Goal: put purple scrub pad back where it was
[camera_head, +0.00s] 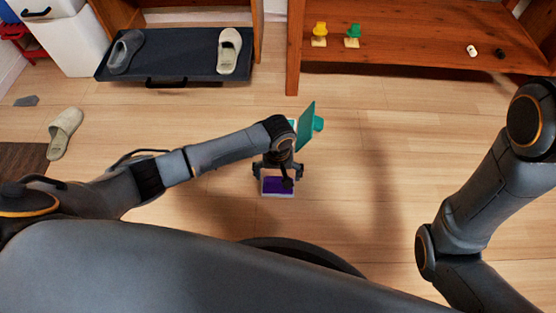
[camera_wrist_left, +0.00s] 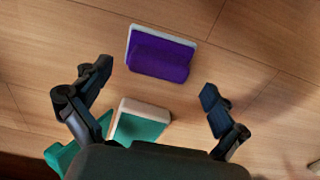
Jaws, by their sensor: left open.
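The purple scrub pad (camera_head: 277,186), with a pale layer along its edge, lies on the wooden floor in the head view. It also shows in the left wrist view (camera_wrist_left: 160,55), ahead of the fingers. My left gripper (camera_head: 278,171) is over the floor at the pad, partly hiding it. In the left wrist view its fingers (camera_wrist_left: 155,82) are spread wide, with nothing held between them. My right arm shows at the right of the head view, but its gripper is out of view.
A teal-and-white pad (camera_wrist_left: 140,122) lies close to the purple one. A teal upright thing (camera_head: 307,126) stands just behind my left wrist. A dark tray (camera_head: 165,67) with slippers and a wooden shelf (camera_head: 400,58) with small items are at the back. Floor at right is clear.

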